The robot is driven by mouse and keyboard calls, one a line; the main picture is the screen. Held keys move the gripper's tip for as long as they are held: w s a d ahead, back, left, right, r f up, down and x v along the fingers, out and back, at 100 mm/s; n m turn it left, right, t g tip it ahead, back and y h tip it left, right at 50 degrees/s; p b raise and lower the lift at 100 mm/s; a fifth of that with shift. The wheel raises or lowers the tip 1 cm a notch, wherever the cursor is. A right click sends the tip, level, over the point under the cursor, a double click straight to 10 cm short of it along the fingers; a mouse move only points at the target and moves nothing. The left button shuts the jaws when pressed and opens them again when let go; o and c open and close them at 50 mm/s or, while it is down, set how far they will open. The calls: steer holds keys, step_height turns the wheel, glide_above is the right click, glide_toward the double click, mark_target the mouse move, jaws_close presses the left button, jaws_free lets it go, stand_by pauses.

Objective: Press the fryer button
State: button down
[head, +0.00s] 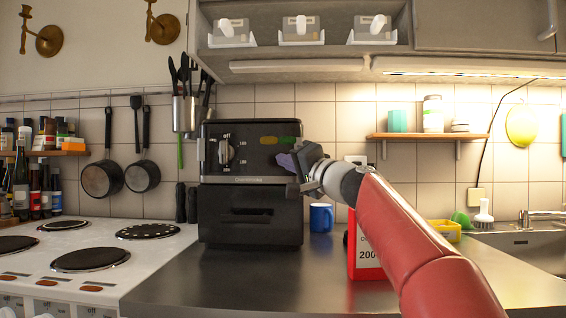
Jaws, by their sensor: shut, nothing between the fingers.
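The black fryer (248,212) stands on the dark counter against the tiled wall, left of centre. Its upper front panel has a round dial (226,152) on the left, and a yellow-orange button (269,140) and a green button (287,140) at the upper right. My gripper (286,162) comes in from the right at the panel's right edge, just below the green button. Its fingers are shut with nothing between them. I cannot tell whether they touch the panel. Part of the panel's right edge is hidden behind my gripper.
A blue mug (321,217) stands right of the fryer, and a red box (364,258) is partly behind my arm. A white stove (85,258) with black hotplates is at left, a sink (520,245) at right. The counter front (225,285) is clear.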

steer(key=shift+s+a+b, duration=0.1)
steer(key=shift+s+b, duration=1.2)
steer(key=shift+s, duration=1.1)
